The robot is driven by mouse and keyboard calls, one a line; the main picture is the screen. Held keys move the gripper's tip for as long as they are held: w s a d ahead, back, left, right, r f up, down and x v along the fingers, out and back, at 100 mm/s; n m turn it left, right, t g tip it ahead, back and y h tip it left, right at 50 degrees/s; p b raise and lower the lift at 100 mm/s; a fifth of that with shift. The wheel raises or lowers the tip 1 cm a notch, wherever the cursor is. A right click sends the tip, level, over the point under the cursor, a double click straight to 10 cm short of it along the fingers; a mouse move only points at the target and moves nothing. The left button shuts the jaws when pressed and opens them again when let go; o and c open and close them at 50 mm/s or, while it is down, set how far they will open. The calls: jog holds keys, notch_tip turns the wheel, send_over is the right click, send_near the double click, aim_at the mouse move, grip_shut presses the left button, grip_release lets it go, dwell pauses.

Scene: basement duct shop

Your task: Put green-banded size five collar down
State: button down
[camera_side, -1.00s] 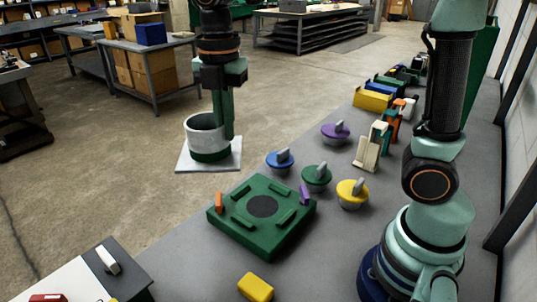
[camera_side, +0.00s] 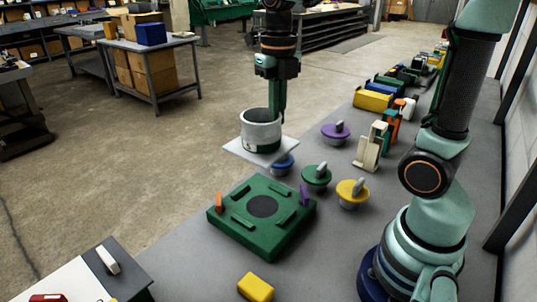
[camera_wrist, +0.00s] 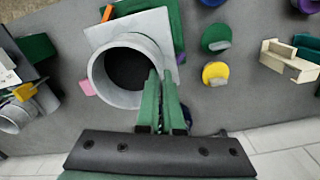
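The green-banded collar (camera_side: 261,128) is a pale grey open cylinder with a dark green band low on its wall and a square pale flange (camera_side: 238,151) below. My gripper (camera_side: 278,112) is shut on the collar's wall at its right side and holds it upright in the air. In the wrist view the collar (camera_wrist: 101,76) shows its open mouth, with the fingers (camera_wrist: 161,80) at its rim. A green square fixture (camera_side: 245,240) with a dark round centre lies on the bench in front of the collar. The collar is apart from it. The flange's underside is hidden.
Knobbed discs, blue (camera_side: 284,168), green (camera_side: 316,178), yellow (camera_side: 352,192) and purple (camera_side: 335,133), stand behind and right of the fixture. Orange (camera_side: 219,202) and purple (camera_side: 305,195) pegs stand at its sides. A yellow block (camera_side: 256,288) lies in front.

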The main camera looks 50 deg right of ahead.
notch_tip(320, 180, down, 17)
dwell(0.4)
jog(key=shift+f, duration=0.15)
jog(key=c, duration=1.1)
grip_release()
